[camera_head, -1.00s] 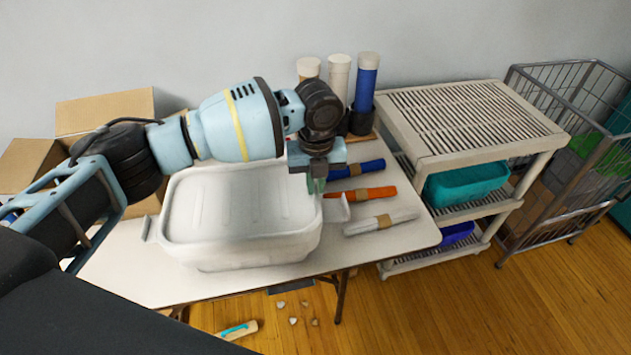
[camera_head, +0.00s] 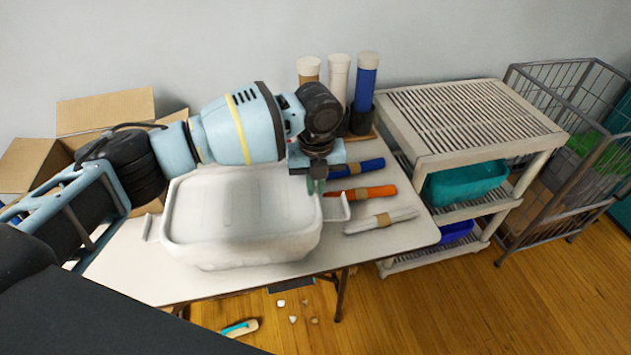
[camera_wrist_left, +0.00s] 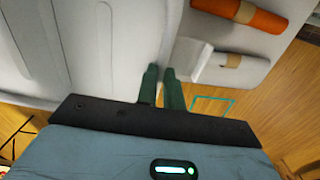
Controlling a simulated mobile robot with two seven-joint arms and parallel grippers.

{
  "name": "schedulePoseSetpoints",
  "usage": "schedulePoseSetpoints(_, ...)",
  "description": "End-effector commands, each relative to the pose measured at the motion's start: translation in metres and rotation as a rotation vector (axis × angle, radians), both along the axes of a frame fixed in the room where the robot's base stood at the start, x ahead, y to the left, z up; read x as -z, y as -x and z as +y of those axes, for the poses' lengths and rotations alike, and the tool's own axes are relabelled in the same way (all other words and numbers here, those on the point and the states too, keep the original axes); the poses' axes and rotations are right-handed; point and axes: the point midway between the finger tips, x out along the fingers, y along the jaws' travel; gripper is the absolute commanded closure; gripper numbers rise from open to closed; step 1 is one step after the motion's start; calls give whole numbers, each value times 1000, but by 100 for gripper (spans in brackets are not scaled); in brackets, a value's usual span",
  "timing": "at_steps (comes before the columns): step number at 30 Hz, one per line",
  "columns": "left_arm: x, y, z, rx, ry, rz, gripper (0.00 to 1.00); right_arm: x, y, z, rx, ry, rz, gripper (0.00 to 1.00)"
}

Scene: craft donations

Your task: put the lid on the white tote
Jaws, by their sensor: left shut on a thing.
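The white tote (camera_head: 240,256) stands on the table with a side handle at each end. The pale, flat lid (camera_head: 240,205) with shallow raised panels lies over its top; it also fills the left of the left wrist view (camera_wrist_left: 105,45). I cannot tell whether the lid is fully seated on the rim. My left gripper (camera_head: 317,186) points down at the right edge of the lid and is shut on it. In the left wrist view its two green fingers (camera_wrist_left: 161,88) are close together at that edge. My right gripper is not in view.
Blue, orange and white rolls (camera_head: 361,193) lie right of the tote. Upright tubes (camera_head: 364,85) stand behind. A slatted shelf (camera_head: 470,120) and a wire cart (camera_head: 560,150) are at right, open cardboard boxes (camera_head: 105,112) at back left. The table's front edge is close to the tote.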

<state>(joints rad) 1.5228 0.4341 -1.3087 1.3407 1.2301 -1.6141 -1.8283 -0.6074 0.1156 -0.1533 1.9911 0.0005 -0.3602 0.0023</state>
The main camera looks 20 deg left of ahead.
Motion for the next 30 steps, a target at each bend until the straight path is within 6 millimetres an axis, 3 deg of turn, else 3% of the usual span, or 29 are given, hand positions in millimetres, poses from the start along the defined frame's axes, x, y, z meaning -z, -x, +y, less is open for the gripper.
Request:
schedulePoseSetpoints(6, 0, 0, 0, 0, 0, 0, 100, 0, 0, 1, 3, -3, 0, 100)
schedulePoseSetpoints(7, 0, 0, 0, 0, 1, 0, 88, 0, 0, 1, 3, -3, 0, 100)
schedulePoseSetpoints(12, 0, 0, 0, 0, 1, 0, 66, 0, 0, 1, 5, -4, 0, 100)
schedulePoseSetpoints(22, -2, 0, 0, -1, 2, -1, 66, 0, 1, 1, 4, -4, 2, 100)
schedulePoseSetpoints(30, -41, -1, -1, -1, 3, -4, 66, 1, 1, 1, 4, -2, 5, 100)
